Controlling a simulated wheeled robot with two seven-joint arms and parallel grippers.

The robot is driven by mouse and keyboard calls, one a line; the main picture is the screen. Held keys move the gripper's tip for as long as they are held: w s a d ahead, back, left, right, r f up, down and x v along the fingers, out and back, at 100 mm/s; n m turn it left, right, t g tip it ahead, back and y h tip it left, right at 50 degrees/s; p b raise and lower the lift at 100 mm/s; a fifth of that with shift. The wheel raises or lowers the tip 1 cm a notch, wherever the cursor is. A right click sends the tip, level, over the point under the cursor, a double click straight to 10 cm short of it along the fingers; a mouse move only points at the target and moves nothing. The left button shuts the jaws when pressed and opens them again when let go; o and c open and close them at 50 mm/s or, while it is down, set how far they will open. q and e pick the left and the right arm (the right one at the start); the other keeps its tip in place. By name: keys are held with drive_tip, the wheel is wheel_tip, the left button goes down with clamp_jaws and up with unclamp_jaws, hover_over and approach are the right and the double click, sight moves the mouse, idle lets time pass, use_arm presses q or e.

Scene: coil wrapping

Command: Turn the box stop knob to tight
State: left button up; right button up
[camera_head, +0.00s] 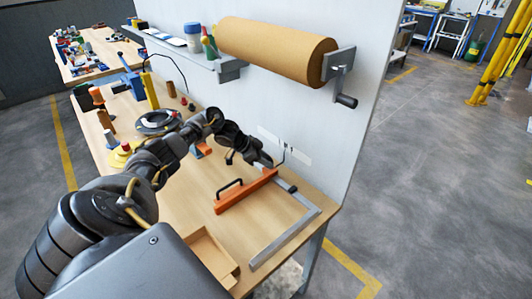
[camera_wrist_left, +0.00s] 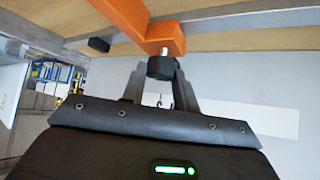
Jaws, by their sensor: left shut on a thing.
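The orange box stop (camera_head: 245,192) lies across the wooden table and has a black handle (camera_head: 228,187) near its front end. Its far end is at my left gripper (camera_head: 267,162). In the left wrist view, the orange stop (camera_wrist_left: 150,30) is at the top, with a threaded bolt and a black knob (camera_wrist_left: 160,68) at its end. The fingers of my left gripper (camera_wrist_left: 160,80) are shut on the knob, one on each side. In the head view the knob is hidden by the gripper. My right gripper is out of view.
A grey metal angle (camera_head: 285,238) lies along the table's front right. A cardboard piece (camera_head: 212,255) is at the front edge. A white wall panel (camera_head: 350,150) stands close behind the gripper, with a brown paper roll (camera_head: 270,48) and crank (camera_head: 345,100) above. Spools and a coil (camera_head: 158,120) are at left.

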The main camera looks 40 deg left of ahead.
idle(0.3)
use_arm(q)
drive_tip(key=o, duration=1)
drive_tip(key=b+v, duration=0.2)
drive_tip(key=v, duration=0.8)
drive_tip(key=shift+s+a+r+b, duration=0.2)
drive_tip(key=shift+r+b, duration=0.1)
drive_tip(key=shift+b, duration=0.1)
